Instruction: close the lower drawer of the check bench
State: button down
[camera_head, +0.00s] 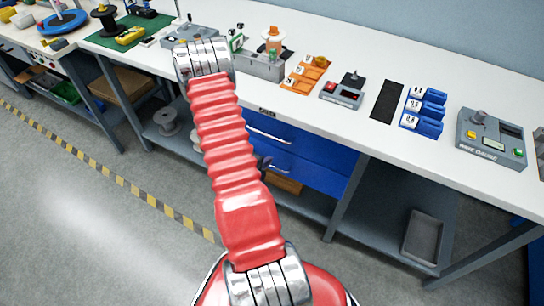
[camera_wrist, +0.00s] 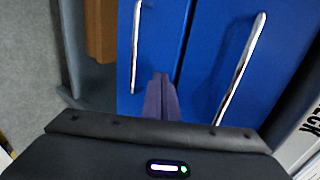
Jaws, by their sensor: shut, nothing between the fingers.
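The check bench (camera_head: 345,125) has a blue drawer unit under its white top. The upper drawer (camera_head: 315,150) and lower drawer (camera_head: 310,175) each have a silver bar handle. The wrist view is turned sideways, with the lower drawer (camera_wrist: 160,30) left of the upper drawer (camera_wrist: 215,50). My gripper (camera_wrist: 160,80) is shut and empty, its fingertips over the lower drawer's front near its handle (camera_wrist: 136,50). In the head view my arm partly hides my gripper (camera_head: 264,163). I cannot tell if the fingertips touch the front, or how far the drawer stands out.
On the bench top stand orange trays (camera_head: 303,75), blue bins (camera_head: 422,112) and a grey tester (camera_head: 490,138). A brown box (camera_head: 285,183) sits below the drawers. A bench leg (camera_head: 345,198) stands right of them. The floor at left is clear, with a striped line (camera_head: 130,180).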

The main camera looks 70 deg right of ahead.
jog(key=v, duration=0.8)
jog(key=shift+a, duration=0.1)
dwell(0.5)
jog(key=w+a+f+n+t+y, duration=0.1)
jog(key=w+a+f+n+y, duration=0.2)
jog(key=a+f+n+y, duration=0.45)
jog(key=w+a+r+n+t+y, duration=0.1)
jog(key=w+a+r+n+y, duration=0.1)
jog(key=w+a+r+n, duration=0.25)
jog(key=w+a+r+n+t+y, duration=0.1)
jog(key=w+a+r+n, duration=0.15)
jog(key=a+n, duration=0.45)
jog(key=s+a+r+n+t, duration=0.1)
jog(key=a+r+n, duration=0.5)
jog(key=r, duration=0.6)
jog(key=s+a+r+n+t+y, duration=0.1)
jog(key=a+r+n, duration=0.5)
jog(key=r, duration=0.6)
jog(key=s+a+r+n+t, duration=0.1)
jog(key=s+a+r+n, duration=0.1)
jog(key=a+r+n, duration=0.3)
jog(key=a+r, duration=0.3)
jog(key=r, duration=0.4)
jog(key=shift+s+a+r+n+t, duration=0.2)
jog(key=shift+r+n+t, duration=0.1)
jog(key=shift+r+n, duration=0.1)
